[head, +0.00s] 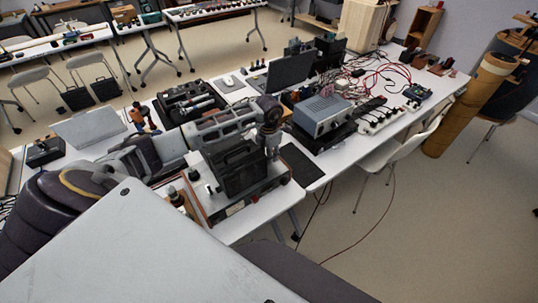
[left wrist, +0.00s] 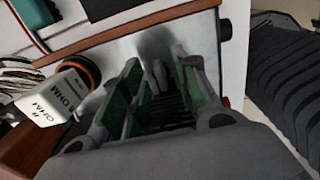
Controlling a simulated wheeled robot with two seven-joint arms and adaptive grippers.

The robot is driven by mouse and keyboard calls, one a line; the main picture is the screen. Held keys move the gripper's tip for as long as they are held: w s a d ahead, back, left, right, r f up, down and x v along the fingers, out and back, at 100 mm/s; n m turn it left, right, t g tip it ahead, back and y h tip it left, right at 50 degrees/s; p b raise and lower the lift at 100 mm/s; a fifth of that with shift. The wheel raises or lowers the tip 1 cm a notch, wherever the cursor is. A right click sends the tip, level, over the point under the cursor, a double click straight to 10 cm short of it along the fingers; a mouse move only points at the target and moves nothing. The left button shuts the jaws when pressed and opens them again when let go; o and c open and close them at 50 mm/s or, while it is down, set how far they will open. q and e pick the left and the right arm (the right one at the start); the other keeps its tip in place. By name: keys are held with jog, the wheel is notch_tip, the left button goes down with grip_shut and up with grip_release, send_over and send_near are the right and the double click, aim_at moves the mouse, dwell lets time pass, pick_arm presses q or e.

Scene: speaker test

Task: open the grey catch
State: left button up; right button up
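In the left wrist view the two green-faced fingers of my left gripper (left wrist: 158,72) stand apart. A small pale grey upright piece (left wrist: 160,76) shows between them, with dark slots below it. Whether this piece is the grey catch I cannot tell; no catch shows clearly in the head view. I see no contact with the fingers. My right gripper is not in view.
A white plug-like block marked OHM (left wrist: 48,103) is at the left of the wrist view, close to the fingers. Wood trim (left wrist: 140,20) runs along the top. A grey-blue instrument (head: 323,115), red wires and a laptop (head: 290,70) crowd the table's right side.

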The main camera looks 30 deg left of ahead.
pick_arm(q)
jog(key=shift+f, duration=0.15)
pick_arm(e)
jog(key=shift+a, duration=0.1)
pick_arm(q)
grip_shut()
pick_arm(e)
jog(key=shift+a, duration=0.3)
